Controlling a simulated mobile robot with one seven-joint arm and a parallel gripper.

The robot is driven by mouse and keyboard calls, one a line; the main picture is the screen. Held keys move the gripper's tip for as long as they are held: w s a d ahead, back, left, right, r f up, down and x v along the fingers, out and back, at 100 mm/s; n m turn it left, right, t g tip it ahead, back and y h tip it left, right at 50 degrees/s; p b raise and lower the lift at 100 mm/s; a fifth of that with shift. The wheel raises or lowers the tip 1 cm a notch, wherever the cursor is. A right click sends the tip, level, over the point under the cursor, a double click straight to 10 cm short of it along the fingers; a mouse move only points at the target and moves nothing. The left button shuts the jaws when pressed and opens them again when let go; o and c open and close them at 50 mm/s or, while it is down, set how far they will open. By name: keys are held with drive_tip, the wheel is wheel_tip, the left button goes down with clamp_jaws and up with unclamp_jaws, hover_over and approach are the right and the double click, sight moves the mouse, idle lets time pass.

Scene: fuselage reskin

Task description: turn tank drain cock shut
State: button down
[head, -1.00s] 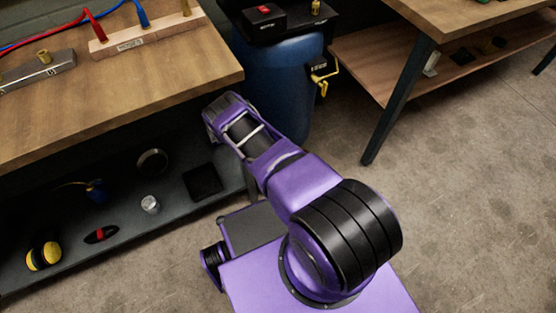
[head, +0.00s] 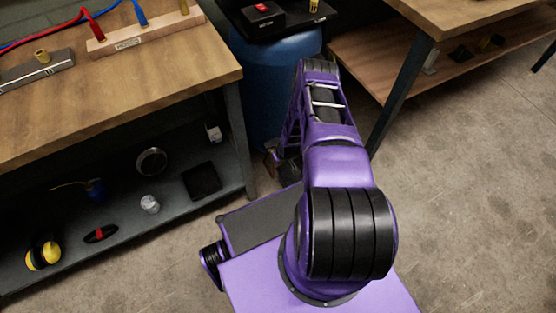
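The tank is a blue drum (head: 265,90) standing between the two benches, under a black top. Its drain cock, with a yellow handle, is hidden behind my raised arm in this view, so I cannot see how the handle stands. My arm reaches up in front of the drum's right side and bends back down. The dark end of the arm, my gripper (head: 284,166), shows small and partly covered low in front of the drum. I cannot make out its fingers or whether it holds anything.
A wooden bench (head: 150,85) stands at left, with a dark lower shelf (head: 120,190) holding several small items. Another bench (head: 455,15) with a wooden shelf (head: 385,60) and dark leg (head: 402,95) is at right. The concrete floor (head: 470,190) at right is clear.

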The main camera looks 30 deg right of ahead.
idle(0.4)
drive_tip(key=c, duration=0.9)
unclamp_jaws()
drive_tip(key=p+v, duration=0.1)
drive_tip(key=v, duration=0.4)
drive_tip(key=p+v, duration=0.1)
drive_tip(key=v, duration=0.5)
drive_tip(key=p+v, duration=0.1)
drive_tip(key=v, duration=0.5)
drive_tip(key=shift+d+r+p, duration=0.25)
drive_tip(key=shift+d+p, duration=0.05)
drive_tip(key=shift+p, duration=0.1)
